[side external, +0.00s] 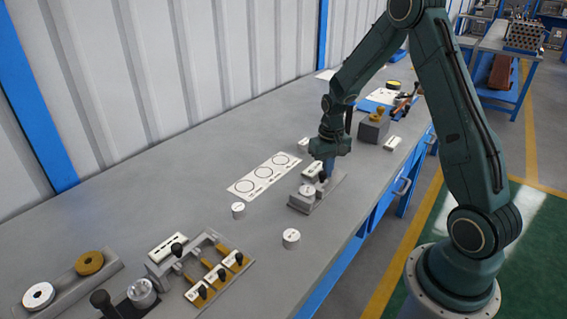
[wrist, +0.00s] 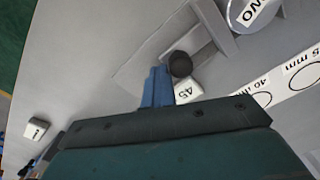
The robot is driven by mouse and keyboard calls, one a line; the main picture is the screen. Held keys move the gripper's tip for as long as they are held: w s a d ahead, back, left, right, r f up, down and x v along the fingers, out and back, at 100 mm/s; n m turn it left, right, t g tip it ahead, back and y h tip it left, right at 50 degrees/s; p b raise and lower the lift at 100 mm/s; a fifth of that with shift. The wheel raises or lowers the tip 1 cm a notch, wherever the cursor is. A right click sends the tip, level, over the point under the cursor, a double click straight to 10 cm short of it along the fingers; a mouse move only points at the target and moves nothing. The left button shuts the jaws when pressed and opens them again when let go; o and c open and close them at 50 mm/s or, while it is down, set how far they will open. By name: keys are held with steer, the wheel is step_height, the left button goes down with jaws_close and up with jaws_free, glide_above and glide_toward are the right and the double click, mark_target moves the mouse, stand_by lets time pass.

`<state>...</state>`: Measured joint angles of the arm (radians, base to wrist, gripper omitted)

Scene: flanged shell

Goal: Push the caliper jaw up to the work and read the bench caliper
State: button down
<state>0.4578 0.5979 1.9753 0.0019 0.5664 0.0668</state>
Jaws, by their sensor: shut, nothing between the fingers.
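The bench caliper is a grey base (side external: 328,192) on the bench, with its long edge towards the front; it also shows in the wrist view (wrist: 135,72). A round, pale, labelled workpiece (side external: 308,191) sits at its left end; part of it shows at the wrist view's top edge (wrist: 250,12). A dark round knob (wrist: 180,64) stands on the caliper's sliding part, with a white plate reading 45 (wrist: 187,91) close by. My gripper (wrist: 158,72) has its blue fingers together and empty, right beside the knob. I cannot tell whether they touch it. The gripper partly hides the caliper in the side view.
A white card with several circles (side external: 265,175) lies behind the caliper. Two loose pale cylinders stand on the bench, one left (side external: 238,210) and one nearer the front (side external: 291,238). A grey block (side external: 374,127) stands beyond my gripper.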

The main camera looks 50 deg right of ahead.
steer(key=shift+d, duration=0.2)
stand_by(0.6)
steer(key=shift+r, duration=0.45)
step_height(320, 180, up, 6)
stand_by(0.8)
steer(key=shift+r, duration=0.1)
